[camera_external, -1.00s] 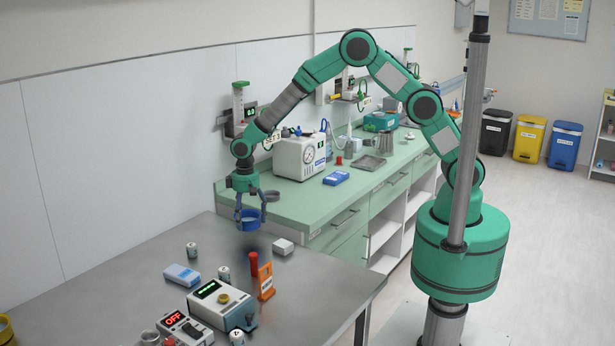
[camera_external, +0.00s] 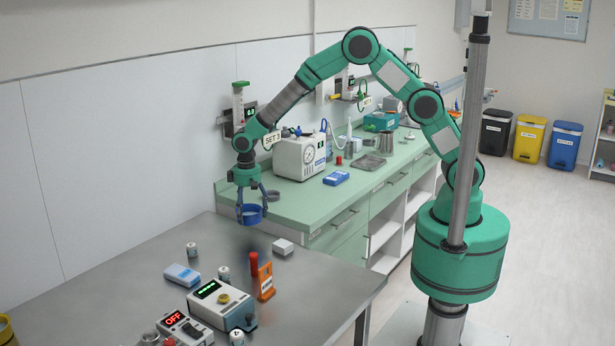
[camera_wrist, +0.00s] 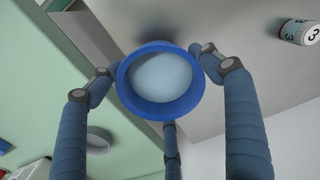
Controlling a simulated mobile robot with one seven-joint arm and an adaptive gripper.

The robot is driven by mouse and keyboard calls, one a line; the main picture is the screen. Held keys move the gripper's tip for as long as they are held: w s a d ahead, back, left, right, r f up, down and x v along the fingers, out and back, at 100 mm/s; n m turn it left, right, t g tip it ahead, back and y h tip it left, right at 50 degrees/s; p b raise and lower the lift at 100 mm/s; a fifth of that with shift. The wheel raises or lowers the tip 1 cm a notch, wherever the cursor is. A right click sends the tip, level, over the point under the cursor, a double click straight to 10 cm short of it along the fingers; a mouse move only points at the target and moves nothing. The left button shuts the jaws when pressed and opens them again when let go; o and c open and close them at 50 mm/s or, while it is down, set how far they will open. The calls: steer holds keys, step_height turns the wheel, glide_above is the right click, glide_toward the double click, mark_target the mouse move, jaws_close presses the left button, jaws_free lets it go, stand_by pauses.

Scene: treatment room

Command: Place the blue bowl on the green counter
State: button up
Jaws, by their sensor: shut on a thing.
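The blue bowl (camera_external: 251,215) is held in my gripper (camera_external: 250,208), in the air above the far edge of the grey table, close to the near end of the green counter (camera_external: 300,208). In the wrist view my gripper (camera_wrist: 160,80) has its fingers around the rim of the bowl (camera_wrist: 160,107), which looks empty with a pale inside. The green counter (camera_wrist: 60,110) shows at left in the wrist view, and the grey table (camera_wrist: 240,60) shows at upper right.
A grey ring-like item (camera_external: 271,196) stands on the counter's near end, with a white gauge machine (camera_external: 300,157) and a blue box (camera_external: 336,178) beyond. The grey table holds a white block (camera_external: 283,246), an orange stand (camera_external: 265,280) and several small items. Bare counter lies near the front.

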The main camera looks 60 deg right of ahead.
steer(key=d+r, duration=1.1)
steer(key=d, duration=0.3)
steer(key=w+d+r+m, duration=0.1)
steer(key=d+r, duration=1)
steer(key=d, duration=0.3)
steer(key=w+d+r+m, duration=0.1)
steer(key=d+r, duration=1.1)
steer(key=d, duration=0.2)
steer(key=shift+w+d, duration=0.25)
steer(key=shift+d, duration=0.15)
steer(key=shift+a, duration=0.1)
